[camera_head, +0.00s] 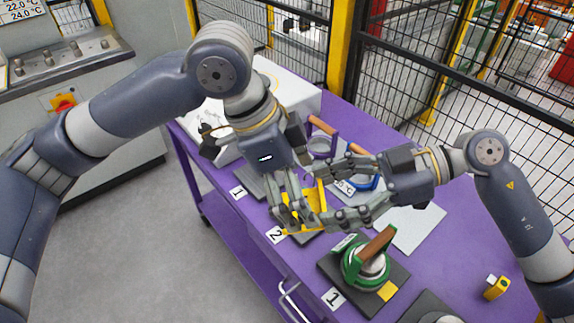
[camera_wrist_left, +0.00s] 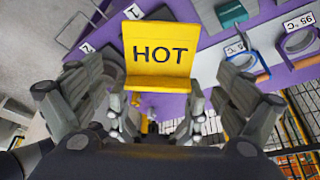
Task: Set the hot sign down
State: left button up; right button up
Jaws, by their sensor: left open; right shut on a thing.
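The yellow HOT sign (camera_head: 315,199) is at the purple table's front edge by the label 2, partly covered by fingers. In the left wrist view the sign (camera_wrist_left: 160,52) faces me, its lettering upright. My left gripper (camera_head: 291,218) is open and comes down from above, right at the sign. Its fingers (camera_wrist_left: 155,112) show apart near the sign's lower edge, with no clear grip on it. My right gripper (camera_head: 318,195) reaches in from the right, its fingers on either side of the sign, shut on it. The exact contact and the sign's underside are hidden.
A green ring-shaped piece with a brown handle (camera_head: 366,265) stands on a dark pad at the front. A small yellow device (camera_head: 496,288) lies at right. Mesh fencing (camera_head: 450,60) stands behind the table.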

pick_arm(q)
jog(key=shift+x, duration=1.85)
jog(key=c, duration=1.1)
jog(key=shift+d, duration=0.1)
jog(key=shift+c, duration=0.2)
pick_arm(e)
jog(key=o, duration=1.2)
